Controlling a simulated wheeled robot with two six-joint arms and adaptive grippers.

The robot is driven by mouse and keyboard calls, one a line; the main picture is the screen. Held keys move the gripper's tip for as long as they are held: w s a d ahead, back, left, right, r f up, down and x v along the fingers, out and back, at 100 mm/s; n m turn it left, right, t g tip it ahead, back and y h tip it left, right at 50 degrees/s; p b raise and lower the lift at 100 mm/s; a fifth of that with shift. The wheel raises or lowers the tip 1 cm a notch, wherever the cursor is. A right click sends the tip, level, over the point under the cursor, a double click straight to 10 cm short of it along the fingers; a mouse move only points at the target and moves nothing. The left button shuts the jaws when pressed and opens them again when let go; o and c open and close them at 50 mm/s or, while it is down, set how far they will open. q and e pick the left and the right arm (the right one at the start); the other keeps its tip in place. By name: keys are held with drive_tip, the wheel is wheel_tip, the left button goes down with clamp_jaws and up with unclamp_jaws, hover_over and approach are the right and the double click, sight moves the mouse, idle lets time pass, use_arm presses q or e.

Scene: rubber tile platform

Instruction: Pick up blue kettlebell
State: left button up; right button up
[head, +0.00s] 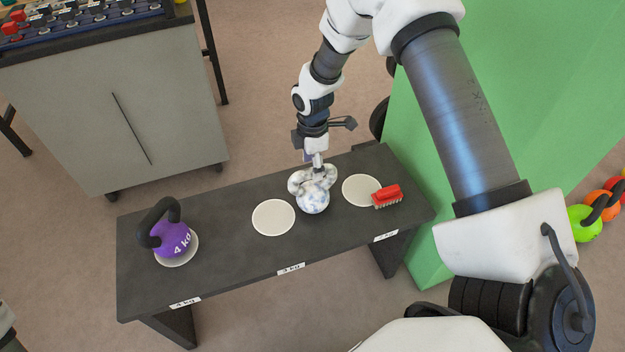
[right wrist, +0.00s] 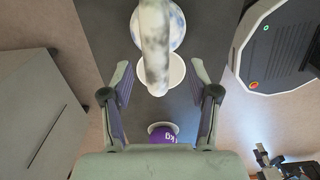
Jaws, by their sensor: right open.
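A white kettlebell marbled with blue-grey (head: 313,198) stands on the dark bench, between the middle and right pale discs. No plain blue kettlebell shows. My right gripper (head: 316,160) is just above its handle, pointing down. In the right wrist view the two fingers of my right gripper (right wrist: 159,68) are spread apart, with the marbled handle (right wrist: 154,45) between and ahead of them; contact cannot be told. A purple kettlebell (head: 172,238) with a black handle, marked 4 KG, sits on the left disc. My left gripper is not in view.
The dark bench (head: 225,258) carries an empty middle disc (head: 273,218) and a right disc (head: 360,190) with a red brush (head: 387,196) at its edge. A grey cabinet (head: 130,130) stands behind left, a green block (head: 560,110) at right. Coloured kettlebells (head: 584,222) lie far right.

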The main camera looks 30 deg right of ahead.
hover_over(313, 188)
drive_tip(key=f, duration=0.4)
drive_tip(key=shift+w+d+f, duration=0.25)
drive_tip(key=shift+w+f, duration=0.05)
drive_tip(key=shift+w, duration=0.05)
drive_tip(key=shift+s+a+r, duration=0.1)
clamp_jaws()
drive_tip(key=shift+r, duration=0.1)
drive_tip(key=shift+w+r, duration=0.15)
drive_tip(key=shift+w, duration=0.05)
